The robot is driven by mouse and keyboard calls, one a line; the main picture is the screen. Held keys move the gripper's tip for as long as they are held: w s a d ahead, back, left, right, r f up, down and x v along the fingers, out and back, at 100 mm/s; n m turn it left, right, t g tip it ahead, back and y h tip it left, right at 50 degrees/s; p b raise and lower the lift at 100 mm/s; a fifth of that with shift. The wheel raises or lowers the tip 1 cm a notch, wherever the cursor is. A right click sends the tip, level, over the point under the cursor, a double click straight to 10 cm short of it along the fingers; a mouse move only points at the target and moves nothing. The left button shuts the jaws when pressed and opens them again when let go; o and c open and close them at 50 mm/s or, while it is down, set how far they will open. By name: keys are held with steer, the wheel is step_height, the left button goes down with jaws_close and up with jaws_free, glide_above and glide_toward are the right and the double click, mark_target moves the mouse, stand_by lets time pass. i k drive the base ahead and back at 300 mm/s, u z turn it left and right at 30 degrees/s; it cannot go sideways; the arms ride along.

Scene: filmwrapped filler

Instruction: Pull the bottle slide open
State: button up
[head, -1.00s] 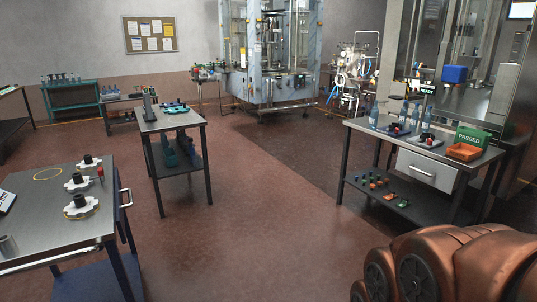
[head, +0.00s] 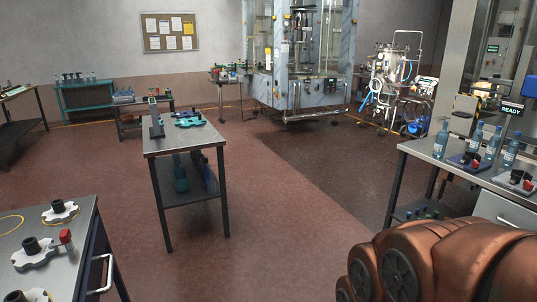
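I cannot tell which part is the bottle slide. Several clear blue bottles (head: 476,137) stand upright on the right workbench (head: 421,149), some beside small dark fixtures. A pale drawer front (head: 499,211) under this bench is partly cut off by the right edge and my arm. A bar handle (head: 106,273) shows on the side of the near left table (head: 72,232). The filling machine (head: 299,92) stands at the back with glass panels. My copper-coloured arm fills the bottom right corner. My gripper is not in view.
A narrow table (head: 186,139) with blue-green parts stands ahead, left of centre. Black-capped white fixtures (head: 60,211) sit on the near left table. A wheeled pipe unit (head: 398,80) stands at the back right. The floor (head: 300,220) between the narrow table and right workbench is clear.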

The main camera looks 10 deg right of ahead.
mark_target(465, 106)
steer(key=i, duration=1.8)
steer(key=z, duration=0.15)
steer(key=i, duration=1.85)
steer(key=z, duration=1)
steer(key=i, duration=2)
steer(key=z, duration=1.05)
steer(key=i, duration=0.95)
steer(key=z, duration=0.3)
